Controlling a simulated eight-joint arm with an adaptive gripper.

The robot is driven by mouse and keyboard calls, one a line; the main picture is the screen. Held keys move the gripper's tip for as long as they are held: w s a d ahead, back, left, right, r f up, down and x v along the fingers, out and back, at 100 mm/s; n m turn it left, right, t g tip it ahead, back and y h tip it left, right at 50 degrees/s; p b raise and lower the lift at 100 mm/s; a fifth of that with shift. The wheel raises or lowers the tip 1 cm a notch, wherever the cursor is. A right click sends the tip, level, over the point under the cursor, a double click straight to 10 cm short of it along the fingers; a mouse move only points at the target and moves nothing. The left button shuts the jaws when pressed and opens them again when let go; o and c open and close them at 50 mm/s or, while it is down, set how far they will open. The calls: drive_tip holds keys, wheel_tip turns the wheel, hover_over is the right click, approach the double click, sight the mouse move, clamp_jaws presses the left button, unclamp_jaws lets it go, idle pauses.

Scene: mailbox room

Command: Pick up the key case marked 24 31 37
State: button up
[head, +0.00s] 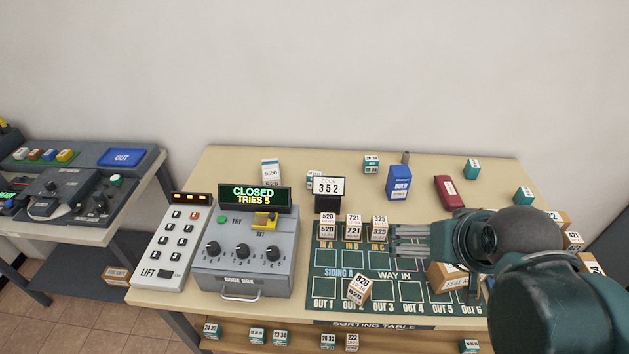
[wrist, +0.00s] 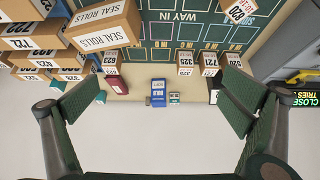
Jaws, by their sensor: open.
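My gripper (head: 408,241) is open and empty above the right part of the sorting table. In the wrist view its fingers (wrist: 158,98) are spread wide. Small teal-and-white cases stand at the table's back (head: 371,163), back right (head: 472,169) and right edge (head: 523,196). More sit on the shelf below, at left (head: 212,330), middle (head: 280,338) and right (head: 469,346). Their numbers are too small to read surely, so I cannot tell which is marked 24 31 37. The wrist view shows one teal case (wrist: 174,98) beside a blue box (wrist: 158,90), beyond the fingers.
A dark red box (head: 448,192) stands right of the blue box. Numbered cartons (head: 353,228) stand in a row on the green mat (head: 325,262). A seal rolls carton (head: 446,277) lies by my arm.

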drive_tip(key=shift+c, duration=0.5)
drive_tip(key=c, duration=1.8)
drive_tip(key=shift+c, duration=0.2)
drive_tip(key=shift+r, duration=0.1)
